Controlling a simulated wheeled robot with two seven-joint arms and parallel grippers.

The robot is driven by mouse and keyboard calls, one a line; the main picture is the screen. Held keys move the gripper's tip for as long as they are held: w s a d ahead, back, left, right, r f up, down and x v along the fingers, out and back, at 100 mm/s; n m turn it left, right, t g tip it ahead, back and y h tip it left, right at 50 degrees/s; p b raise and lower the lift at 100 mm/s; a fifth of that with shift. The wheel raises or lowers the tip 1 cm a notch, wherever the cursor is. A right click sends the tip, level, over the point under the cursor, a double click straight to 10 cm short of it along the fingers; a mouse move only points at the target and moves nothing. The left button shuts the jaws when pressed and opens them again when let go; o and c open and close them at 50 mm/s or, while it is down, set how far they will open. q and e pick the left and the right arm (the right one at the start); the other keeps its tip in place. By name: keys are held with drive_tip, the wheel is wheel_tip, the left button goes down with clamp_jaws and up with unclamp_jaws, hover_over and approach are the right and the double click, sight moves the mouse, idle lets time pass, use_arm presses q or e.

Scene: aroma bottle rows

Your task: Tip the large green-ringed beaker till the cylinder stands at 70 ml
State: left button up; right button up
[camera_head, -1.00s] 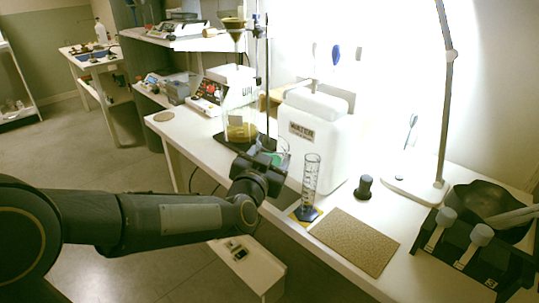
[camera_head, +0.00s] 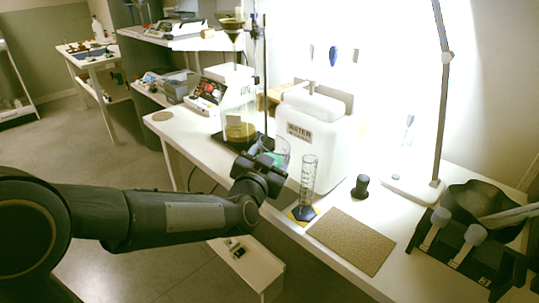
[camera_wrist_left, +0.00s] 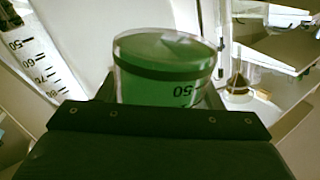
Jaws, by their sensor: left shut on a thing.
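The green-ringed beaker (camera_head: 282,150) is held by my left gripper (camera_head: 262,172), which is shut on it above the front edge of the bench. In the left wrist view the clear beaker (camera_wrist_left: 165,72) looks green, with an upside-down 50 mark; its lower part is hidden by the gripper. The tall clear graduated cylinder (camera_head: 308,176) stands upright on a dark blue foot, just right of the beaker and apart from it. Its scale also shows at the left of the left wrist view (camera_wrist_left: 38,58). I cannot make out a liquid level in it. My right gripper is out of view.
A white water container (camera_head: 312,128) stands behind the cylinder. A brown mat (camera_head: 351,240) and a black knob-like object (camera_head: 361,186) lie to the right. A glass bottle with a funnel (camera_head: 238,118) stands at the left, beside a stand. A lamp (camera_head: 442,110) rises at the right.

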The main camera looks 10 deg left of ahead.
sight(280, 140)
use_arm(q)
drive_tip(key=shift+d+r+m+p, duration=0.55)
drive_tip(key=shift+m+p, duration=0.35)
drive_tip(key=shift+p, duration=0.65)
idle(0.5)
drive_tip(key=shift+d+r+m+g+p, duration=0.1)
drive_tip(key=shift+d+r+m+p, duration=0.15)
drive_tip(key=shift+r+p, duration=0.55)
drive_tip(key=shift+d+r+m+g+p, duration=0.15)
drive_tip(key=shift+r+m+p, duration=0.25)
drive_tip(key=shift+p, duration=0.7)
drive_tip(key=shift+d+r+m+g+p, duration=0.1)
drive_tip(key=shift+d+r+m+p, duration=0.1)
drive_tip(key=shift+r+p, duration=0.6)
idle(1.1)
drive_tip(key=shift+d+r+m+y+p, duration=0.1)
drive_tip(key=shift+r+m+y+p, duration=0.25)
drive_tip(key=shift+m+p, duration=0.75)
idle(0.6)
drive_tip(key=shift+f+p, duration=0.25)
drive_tip(key=shift+p, duration=0.4)
